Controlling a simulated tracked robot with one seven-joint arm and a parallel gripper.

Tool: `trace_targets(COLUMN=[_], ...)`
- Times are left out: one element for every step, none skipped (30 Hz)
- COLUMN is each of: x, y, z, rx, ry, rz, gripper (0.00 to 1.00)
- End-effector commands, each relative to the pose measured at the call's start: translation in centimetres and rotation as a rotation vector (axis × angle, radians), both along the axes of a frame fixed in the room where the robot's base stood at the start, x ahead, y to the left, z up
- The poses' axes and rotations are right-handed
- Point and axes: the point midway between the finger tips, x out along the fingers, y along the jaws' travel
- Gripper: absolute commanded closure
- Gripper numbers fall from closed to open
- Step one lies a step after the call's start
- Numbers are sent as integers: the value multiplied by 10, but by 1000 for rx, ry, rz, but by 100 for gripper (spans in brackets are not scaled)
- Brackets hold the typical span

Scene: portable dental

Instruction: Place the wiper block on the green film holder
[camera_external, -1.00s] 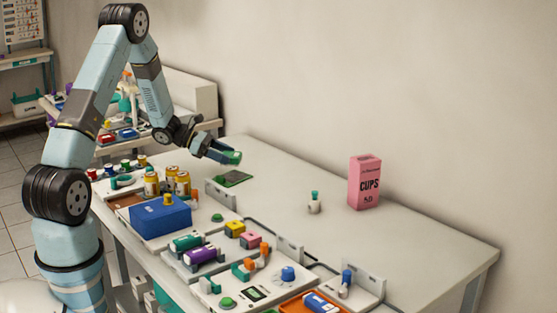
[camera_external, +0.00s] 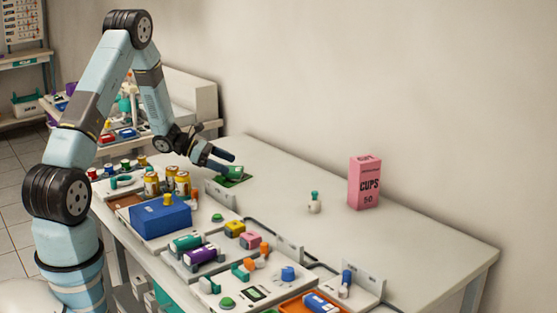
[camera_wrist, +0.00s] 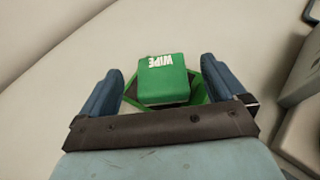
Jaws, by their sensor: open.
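The green wiper block (camera_wrist: 163,84), with white "WIPE" lettering, rests on the green film holder (camera_wrist: 214,78) in the wrist view. The holder is a flat green frame turned at an angle under the block, with its corners showing on both sides. My gripper (camera_wrist: 165,88) is open, with a blue finger on each side of the block and a gap at each side. In the external view my gripper (camera_external: 226,163) is low over the table's far left part. The block (camera_external: 234,171) and the holder (camera_external: 236,181) show beside its fingers there.
A pink cups box (camera_external: 365,183) and a small white bottle with a teal cap (camera_external: 314,203) stand to the right. A blue box (camera_external: 161,218), several yellow-topped jars (camera_external: 167,181) and dental trays (camera_external: 215,259) fill the near side. The table's back is mostly clear.

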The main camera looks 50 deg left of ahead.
Motion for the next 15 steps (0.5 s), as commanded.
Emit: trace_targets(x=[0,0,0,0,0,-3,-5,-7,-11,-14,-17,-23,-27,-30,-36], y=[0,0,0,0,0,3,5,8,12,15,18,23,28,32,37], z=[0,0,1,2,3,4,5,6,9,11,13,16,18,20,23], rx=[0,0,0,1,0,0,0,0,1,2,1,0,0,0,2], ry=[0,0,0,-1,0,0,0,0,1,0,0,0,0,0,0], rz=[0,0,0,0,0,1,2,2,2,3,4,4,4,4,4], gripper=[3,3,3,3,3,3,3,3,3,3,3,3,3,3,3])
